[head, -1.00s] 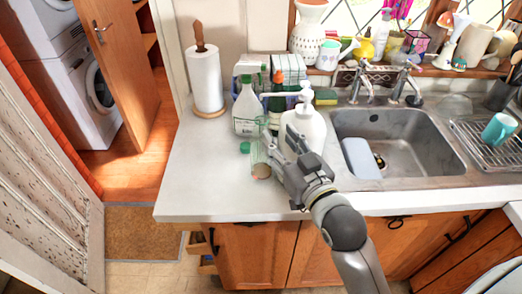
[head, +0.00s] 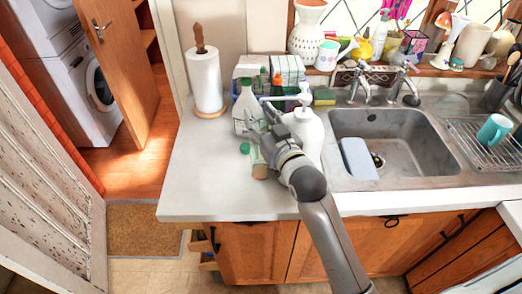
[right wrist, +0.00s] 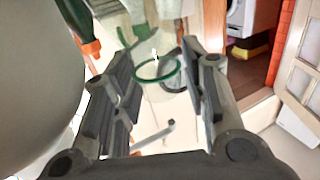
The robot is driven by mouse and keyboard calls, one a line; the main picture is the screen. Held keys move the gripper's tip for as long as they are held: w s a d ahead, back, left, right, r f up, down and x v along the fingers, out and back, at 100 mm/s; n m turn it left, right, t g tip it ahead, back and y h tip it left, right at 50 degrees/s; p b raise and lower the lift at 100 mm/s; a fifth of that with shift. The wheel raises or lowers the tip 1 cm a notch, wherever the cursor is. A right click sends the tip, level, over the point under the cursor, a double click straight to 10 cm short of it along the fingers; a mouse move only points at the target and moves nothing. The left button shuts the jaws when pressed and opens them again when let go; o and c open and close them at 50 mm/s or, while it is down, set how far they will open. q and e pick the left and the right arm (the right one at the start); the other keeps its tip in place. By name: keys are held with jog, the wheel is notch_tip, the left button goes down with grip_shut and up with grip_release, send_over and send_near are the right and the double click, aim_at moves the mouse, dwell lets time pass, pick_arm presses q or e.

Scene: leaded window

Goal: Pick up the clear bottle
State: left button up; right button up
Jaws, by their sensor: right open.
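A see-through bottle (head: 257,160) stands near the left part of the counter, partly hidden by my right gripper; its outline is faint. A small green object (head: 244,148) shows beside it. My right gripper (head: 258,132) is open over the bottle's upper part. In the right wrist view, clear glass with a green ring (right wrist: 157,72) shows between the open fingers of my right gripper (right wrist: 160,88). I cannot tell whether the fingers touch it. My left gripper is not in view.
A white pump bottle (head: 308,135) stands close right of the gripper. A spray bottle (head: 244,108) and boxes (head: 287,68) stand behind. A paper towel roll (head: 206,82) is back left; the sink (head: 400,150) is right. The front left counter (head: 205,185) is clear.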

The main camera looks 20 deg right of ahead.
jog(key=shift+s, duration=0.1)
grip_shut()
jog(key=shift+r, duration=0.1)
dwell(0.3)
